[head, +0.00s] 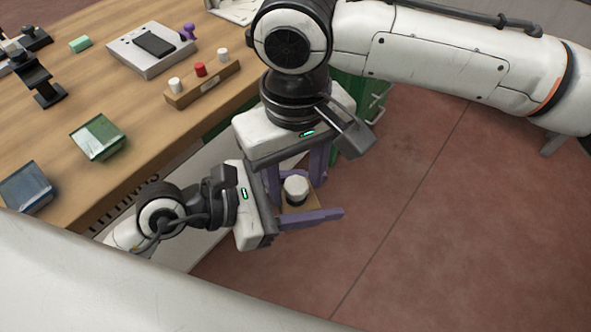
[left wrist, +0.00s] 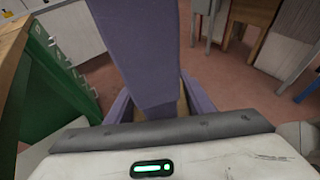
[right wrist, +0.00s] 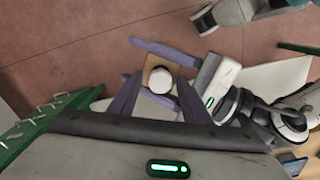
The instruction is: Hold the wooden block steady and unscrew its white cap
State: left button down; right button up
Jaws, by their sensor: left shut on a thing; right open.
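The small wooden block (head: 312,204) is in mid-air off the table's edge, with its white cap (head: 296,188) facing up. My left gripper (head: 300,206) is shut on the block, its purple fingers on opposite sides. In the right wrist view, the block (right wrist: 151,61) and cap (right wrist: 160,80) show between the left fingers. My right gripper (head: 294,174) points down from above, its open fingers to either side of the cap and seemingly apart from it. In the left wrist view, a purple finger (left wrist: 155,60) hides most of the block.
The wooden table (head: 150,150) fills the left. On it are a wooden rack (head: 215,88) with red and white caps, a grey device (head: 150,50), a green glass stack (head: 98,137) and a blue stack (head: 26,186). A green frame (right wrist: 45,130) stands nearby. Floor on the right is clear.

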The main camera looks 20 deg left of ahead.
jog(key=c, duration=1.1)
jog(key=shift+o, duration=0.2)
jog(key=n, duration=0.6)
jog(key=shift+n, duration=0.3)
jog(key=o, duration=1.1)
jog(key=shift+s, duration=0.1)
jog(key=shift+o, duration=0.2)
jog(key=shift+r, duration=0.15)
